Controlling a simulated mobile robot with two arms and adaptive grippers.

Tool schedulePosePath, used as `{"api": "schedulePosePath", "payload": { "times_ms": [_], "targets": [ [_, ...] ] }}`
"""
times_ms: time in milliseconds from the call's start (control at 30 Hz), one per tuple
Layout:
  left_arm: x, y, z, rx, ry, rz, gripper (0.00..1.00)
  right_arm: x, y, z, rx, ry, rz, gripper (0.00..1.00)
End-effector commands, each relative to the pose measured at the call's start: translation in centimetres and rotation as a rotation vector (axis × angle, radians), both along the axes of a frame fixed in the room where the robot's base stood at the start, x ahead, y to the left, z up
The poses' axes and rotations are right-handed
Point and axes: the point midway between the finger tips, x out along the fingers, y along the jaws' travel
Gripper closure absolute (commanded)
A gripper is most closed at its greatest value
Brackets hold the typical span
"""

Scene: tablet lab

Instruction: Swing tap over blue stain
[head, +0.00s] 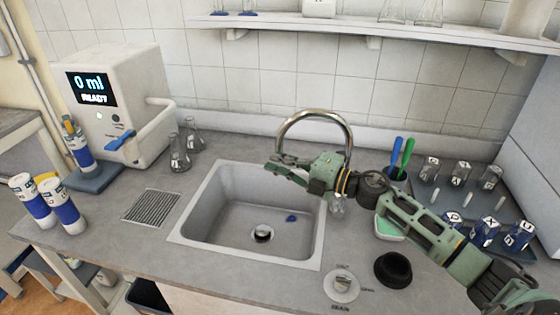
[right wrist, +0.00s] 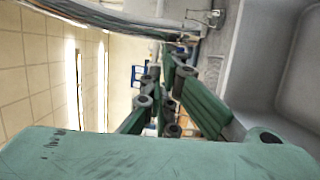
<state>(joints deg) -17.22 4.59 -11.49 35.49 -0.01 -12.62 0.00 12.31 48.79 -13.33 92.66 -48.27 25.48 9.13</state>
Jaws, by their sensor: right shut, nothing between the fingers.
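The chrome tap (head: 313,115) arches over the back edge of the grey sink (head: 195,215). The lower left end of its spout is close to my right gripper (head: 270,165) in the head view. That gripper is shut and empty, reaching in from the right over the back of the basin. I cannot tell whether it touches the spout. The blue stain (head: 290,218) is a small patch on the basin floor, right of the drain (head: 262,233). In the right wrist view the green fingers (right wrist: 165,85) show close together. My left gripper is not in view.
A white dispenser (head: 140,75) and flasks (head: 179,155) stand left of the sink. A cup with blue and green brushes (head: 397,172), a sponge dish (head: 388,230), a black stopper (head: 393,269) and a round control knob (head: 341,285) lie near my right arm.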

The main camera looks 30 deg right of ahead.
Motion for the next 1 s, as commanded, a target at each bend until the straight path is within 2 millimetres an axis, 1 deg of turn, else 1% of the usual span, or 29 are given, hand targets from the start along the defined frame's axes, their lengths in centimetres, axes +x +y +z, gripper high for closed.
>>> {"api": "schedulePosePath", "payload": {
  "times_ms": [367,567,700,800,867,1000],
  "targets": [
    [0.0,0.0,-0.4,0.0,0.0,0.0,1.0,1.0,-0.2,0.0,0.001,-0.002,0.0,1.0],
    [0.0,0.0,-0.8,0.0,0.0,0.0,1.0,2.2,-0.6,0.0,0.001,-0.002,-0.002,1.0],
    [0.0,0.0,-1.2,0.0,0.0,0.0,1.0,3.7,-1.1,0.0,0.001,-0.003,-0.002,1.0],
    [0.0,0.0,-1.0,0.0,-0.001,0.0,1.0,5.2,-1.7,0.2,0.003,-0.002,-0.002,1.0],
    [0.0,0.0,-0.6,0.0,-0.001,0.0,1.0,5.9,-2.0,0.3,0.001,-0.001,-0.046,1.0],
    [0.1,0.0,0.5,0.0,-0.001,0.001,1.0,7.6,-3.1,0.4,0.002,0.0,-0.158,1.0]
  ]
}}
